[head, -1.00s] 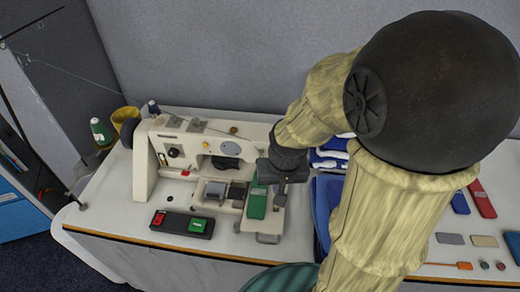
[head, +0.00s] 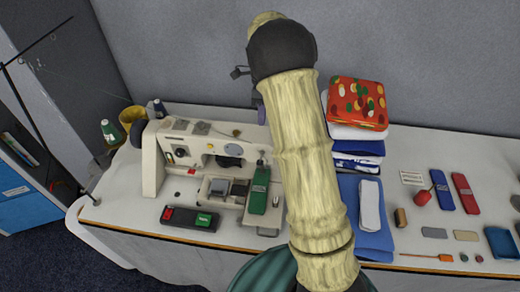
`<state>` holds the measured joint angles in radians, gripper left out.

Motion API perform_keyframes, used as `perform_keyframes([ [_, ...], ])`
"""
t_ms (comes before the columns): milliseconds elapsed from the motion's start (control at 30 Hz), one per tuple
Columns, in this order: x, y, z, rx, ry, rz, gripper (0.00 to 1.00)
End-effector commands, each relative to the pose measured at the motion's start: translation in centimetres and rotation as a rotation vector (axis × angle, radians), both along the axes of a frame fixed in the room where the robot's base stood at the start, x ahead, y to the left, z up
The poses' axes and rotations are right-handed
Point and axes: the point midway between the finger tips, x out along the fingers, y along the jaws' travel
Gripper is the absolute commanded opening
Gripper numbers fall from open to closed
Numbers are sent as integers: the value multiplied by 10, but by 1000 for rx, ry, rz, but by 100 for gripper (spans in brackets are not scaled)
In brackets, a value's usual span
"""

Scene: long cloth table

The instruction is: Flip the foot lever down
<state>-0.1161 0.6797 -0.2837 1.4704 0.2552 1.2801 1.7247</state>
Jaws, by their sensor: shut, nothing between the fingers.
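The white sewing machine (head: 158,160) stands at the left of the table. A long green lever (head: 258,192) lies along its right end, with its far end nearest the wall. I take this for the foot lever; whether it is up or down I cannot tell for sure. My gripper (head: 257,98) is raised behind my arm, beyond and above the machine, and only a dark edge shows beside the arm. It is shut, holds nothing and is apart from the lever. My arm hides the table just right of the lever.
A switch box (head: 188,218) with red and green buttons lies before the machine. Small tools and blocks cover the right side. Green thread (head: 110,132) stands at the left.

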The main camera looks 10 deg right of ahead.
Motion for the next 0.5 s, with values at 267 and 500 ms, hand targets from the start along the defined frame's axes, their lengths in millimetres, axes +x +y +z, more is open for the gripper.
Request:
perform_keyframes([
  [267,0,0,-1,-1,1,-5,0],
  [500,-4,1,-13,0,4,-4,0],
])
